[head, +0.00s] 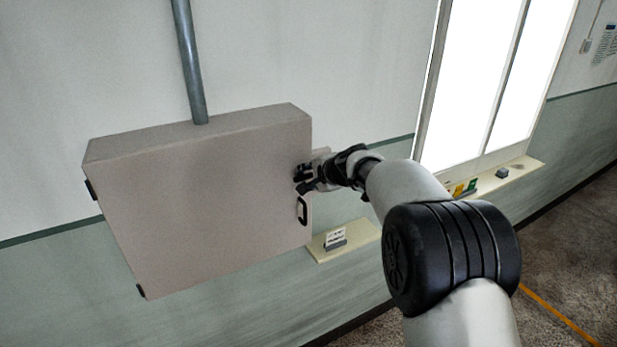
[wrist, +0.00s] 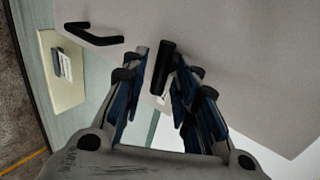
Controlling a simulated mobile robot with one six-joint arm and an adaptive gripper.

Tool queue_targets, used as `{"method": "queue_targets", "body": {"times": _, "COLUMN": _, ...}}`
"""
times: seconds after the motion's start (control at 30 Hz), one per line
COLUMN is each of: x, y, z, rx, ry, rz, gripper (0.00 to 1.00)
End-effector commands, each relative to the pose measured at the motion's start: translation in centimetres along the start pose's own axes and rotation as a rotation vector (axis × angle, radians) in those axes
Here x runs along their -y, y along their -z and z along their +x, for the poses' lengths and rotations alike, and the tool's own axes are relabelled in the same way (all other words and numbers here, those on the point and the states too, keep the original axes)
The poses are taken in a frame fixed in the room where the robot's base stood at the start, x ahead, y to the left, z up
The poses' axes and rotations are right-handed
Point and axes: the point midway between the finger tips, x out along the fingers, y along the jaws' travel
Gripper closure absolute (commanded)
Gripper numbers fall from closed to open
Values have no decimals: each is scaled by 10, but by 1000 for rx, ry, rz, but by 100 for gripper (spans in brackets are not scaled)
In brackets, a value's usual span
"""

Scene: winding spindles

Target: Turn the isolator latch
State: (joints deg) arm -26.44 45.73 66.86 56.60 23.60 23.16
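A grey cabinet (head: 205,205) hangs on the wall, its door closed. In the wrist view a short black bar, which looks like the isolator latch (wrist: 162,68), stands out from the cabinet face near its edge. My gripper (wrist: 160,62) is open, with one finger on each side of the bar. Small gaps seem to show beside it, but I cannot tell whether a finger touches. In the head view my gripper (head: 306,178) is at the door's right edge and hides most of the latch.
A black pull handle (head: 302,210) sits below my gripper on the door, also in the wrist view (wrist: 95,35). A pale ledge (head: 362,234) with a small card holder (head: 335,239) juts out below right. A conduit (head: 190,65) rises from the cabinet top. A window is at right.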

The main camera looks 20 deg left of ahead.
Motion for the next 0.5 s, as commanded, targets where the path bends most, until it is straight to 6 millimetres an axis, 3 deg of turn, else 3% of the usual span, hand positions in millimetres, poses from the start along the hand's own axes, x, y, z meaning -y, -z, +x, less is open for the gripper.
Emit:
{"method": "queue_targets", "body": {"times": 0.37, "x": 0, "y": 0, "z": -2, "rx": -1, "ry": 0, "rz": -1, "gripper": 67}}
{"method": "queue_targets", "body": {"times": 0.5, "x": 1, "y": 0, "z": -17, "rx": -1, "ry": 1, "rz": -1, "gripper": 67}}
